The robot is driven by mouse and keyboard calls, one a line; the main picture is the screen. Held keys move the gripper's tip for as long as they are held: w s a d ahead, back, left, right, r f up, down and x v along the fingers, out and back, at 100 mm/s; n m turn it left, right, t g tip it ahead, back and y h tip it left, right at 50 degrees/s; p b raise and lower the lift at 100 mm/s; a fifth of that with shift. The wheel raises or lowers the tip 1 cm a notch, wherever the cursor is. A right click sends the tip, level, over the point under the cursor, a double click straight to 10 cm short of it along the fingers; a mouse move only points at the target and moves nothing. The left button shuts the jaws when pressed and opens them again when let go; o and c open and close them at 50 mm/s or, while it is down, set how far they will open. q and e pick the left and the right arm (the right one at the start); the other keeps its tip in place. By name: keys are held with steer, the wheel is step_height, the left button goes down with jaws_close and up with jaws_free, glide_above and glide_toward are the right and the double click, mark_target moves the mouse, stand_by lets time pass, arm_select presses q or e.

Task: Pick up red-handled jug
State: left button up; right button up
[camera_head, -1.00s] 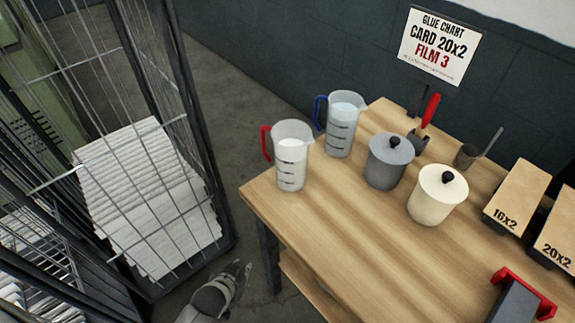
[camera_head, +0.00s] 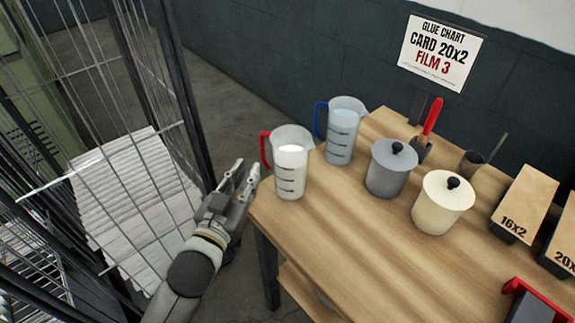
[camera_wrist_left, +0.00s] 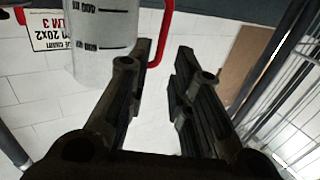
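The red-handled jug (camera_head: 291,172) stands upright at the near left corner of the wooden table (camera_head: 340,235), its red handle (camera_head: 265,148) facing left. It is clear with dark marks and holds something white. My left gripper (camera_head: 245,174) is just left of the jug, below the handle, apart from it. In the left wrist view the gripper (camera_wrist_left: 163,75) has its two fingers spread with nothing between them. The jug (camera_wrist_left: 103,35) and its red handle (camera_wrist_left: 164,35) show there at the upper left, beyond the fingers. My right gripper is not in view.
A blue-handled jug (camera_head: 342,135) stands close behind. A grey lidded pot (camera_head: 390,170) and a cream lidded pot (camera_head: 441,205) are to the right. A wire cage (camera_head: 180,100) with stacked white sheets (camera_head: 130,190) stands left of my arm.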

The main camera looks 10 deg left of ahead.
mark_target(261, 148)
arm_select(q)
steer(key=w, duration=0.5)
steer(key=shift+w+d+p, duration=0.2)
steer(key=shift+d+p, duration=0.15)
steer(key=shift+p, duration=0.05)
steer(key=shift+w, duration=0.55)
steer(key=shift+w+d+f+p, duration=0.15)
steer(key=shift+w+p, duration=0.15)
steer(key=shift+w, duration=0.75)
steer(key=shift+w+f+p, duration=0.15)
steer(key=shift+w+p, duration=0.15)
steer(key=shift+w, duration=0.7)
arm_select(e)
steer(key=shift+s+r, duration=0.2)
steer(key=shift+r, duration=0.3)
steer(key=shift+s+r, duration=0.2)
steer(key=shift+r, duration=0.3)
arm_select(q)
steer(key=shift+c, duration=0.5)
jaws_close()
steer(key=shift+r, duration=0.1)
